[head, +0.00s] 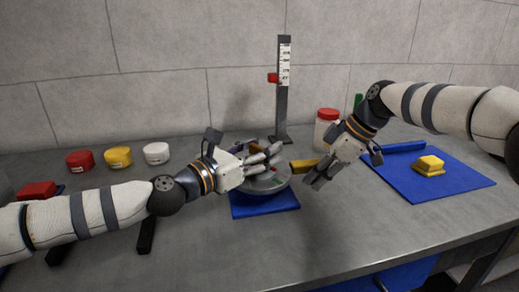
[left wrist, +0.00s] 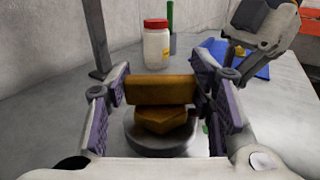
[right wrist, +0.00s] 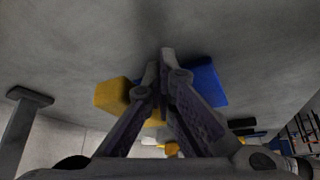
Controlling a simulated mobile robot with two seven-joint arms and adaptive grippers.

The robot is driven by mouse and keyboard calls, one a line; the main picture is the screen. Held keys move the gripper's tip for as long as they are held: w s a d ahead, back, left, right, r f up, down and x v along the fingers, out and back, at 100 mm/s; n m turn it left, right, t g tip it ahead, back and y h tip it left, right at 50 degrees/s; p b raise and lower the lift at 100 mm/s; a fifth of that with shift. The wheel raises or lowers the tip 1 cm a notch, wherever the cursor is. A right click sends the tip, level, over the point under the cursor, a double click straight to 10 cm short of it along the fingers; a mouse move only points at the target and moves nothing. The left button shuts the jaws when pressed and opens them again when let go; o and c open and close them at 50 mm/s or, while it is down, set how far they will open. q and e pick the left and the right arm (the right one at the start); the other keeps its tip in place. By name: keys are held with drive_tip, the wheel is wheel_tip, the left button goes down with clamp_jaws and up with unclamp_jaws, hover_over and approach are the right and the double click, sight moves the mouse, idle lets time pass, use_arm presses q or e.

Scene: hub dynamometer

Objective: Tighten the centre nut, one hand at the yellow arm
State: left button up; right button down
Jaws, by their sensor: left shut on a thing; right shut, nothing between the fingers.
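The hub is a grey disc (head: 268,183) on a blue base (head: 262,205) in the middle of the bench. The yellow arm (head: 303,165) sticks out from it to the right. My left gripper (head: 270,158) is over the disc. In the left wrist view its fingers are shut on an orange-yellow stacked block (left wrist: 160,92) above the disc, apparently the centre nut; its finger contacts are partly hidden. My right gripper (head: 316,180) is shut and empty, close by the yellow arm's outer end. In the right wrist view the yellow arm (right wrist: 112,95) lies beside and behind the closed fingers.
A scale post (head: 283,95) with a red slider stands behind the hub. A red-lidded jar (head: 325,130) stands behind the right gripper. Red, yellow and white round containers (head: 118,157) stand back left. A yellow stack (head: 429,165) sits on a blue mat (head: 455,185). The front right bench is clear.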

use_arm(q)
drive_tip(key=shift+r, duration=0.15)
idle(0.7)
drive_tip(key=o, duration=1.2)
drive_tip(key=shift+h, duration=0.3)
drive_tip(key=v, duration=1.2)
drive_tip(key=shift+a+r, duration=0.1)
use_arm(e)
drive_tip(key=r, duration=0.4)
drive_tip(key=shift+s+d+r, duration=0.15)
drive_tip(key=shift+s+r, duration=0.25)
use_arm(q)
drive_tip(key=shift+s+r+m+p, duration=0.1)
drive_tip(key=shift+r+m+p, duration=0.25)
drive_tip(key=shift+r, duration=0.7)
use_arm(e)
drive_tip(key=shift+s+r, duration=0.2)
drive_tip(key=shift+r, duration=0.85)
drive_tip(key=shift+s+r, duration=0.15)
drive_tip(key=shift+r, duration=0.9)
